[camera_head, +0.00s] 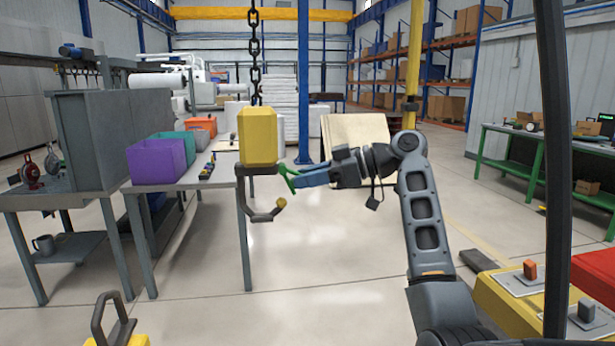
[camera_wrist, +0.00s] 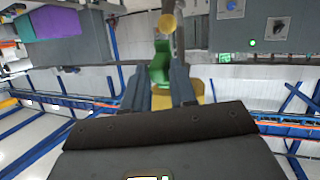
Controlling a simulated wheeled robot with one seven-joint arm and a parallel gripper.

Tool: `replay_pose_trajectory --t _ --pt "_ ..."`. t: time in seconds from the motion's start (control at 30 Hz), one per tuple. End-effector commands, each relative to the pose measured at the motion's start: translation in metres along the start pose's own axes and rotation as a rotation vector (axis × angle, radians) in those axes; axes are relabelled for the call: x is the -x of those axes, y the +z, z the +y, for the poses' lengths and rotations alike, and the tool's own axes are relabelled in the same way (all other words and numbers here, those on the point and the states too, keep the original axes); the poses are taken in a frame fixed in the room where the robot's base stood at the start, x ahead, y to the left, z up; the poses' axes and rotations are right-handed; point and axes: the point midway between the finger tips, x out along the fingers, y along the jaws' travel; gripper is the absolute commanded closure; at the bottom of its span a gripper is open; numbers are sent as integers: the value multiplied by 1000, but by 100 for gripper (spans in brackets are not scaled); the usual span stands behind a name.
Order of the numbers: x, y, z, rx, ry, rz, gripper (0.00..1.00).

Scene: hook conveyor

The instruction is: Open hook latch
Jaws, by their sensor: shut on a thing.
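A yellow hook block (camera_head: 257,136) hangs from a dark chain (camera_head: 255,60). Below it is a grey hook (camera_head: 245,203) with a yellow ball tip (camera_head: 281,202), which also shows in the wrist view (camera_wrist: 167,22). The green latch (camera_head: 286,175) slants down and right from under the block, just above the ball tip. It also shows in the wrist view (camera_wrist: 160,66). My gripper (camera_head: 297,179), with blue fingers, reaches in from the right and is shut on the latch. The fingers hide the latch's outer part, and I cannot tell if it touches the tip.
A grey table (camera_head: 190,180) with a purple bin (camera_head: 156,160) and other bins stands left of the hook. A yellow base with a metal loop (camera_head: 112,325) is at the bottom left. A green-framed bench (camera_head: 545,160) stands far right. The floor under the hook is clear.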

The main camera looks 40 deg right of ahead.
Motion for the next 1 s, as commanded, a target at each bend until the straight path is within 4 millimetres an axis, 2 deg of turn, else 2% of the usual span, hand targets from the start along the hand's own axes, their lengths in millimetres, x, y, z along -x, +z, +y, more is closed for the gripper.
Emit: replay_pose_trajectory --t 0.03,0.3,0.8,1.0 --pt "5 -8 5 7 16 -8 93" --pt "10 -15 6 33 15 -95 93" --pt "13 -15 7 46 16 -144 94" --pt "15 -22 8 59 16 -184 94"
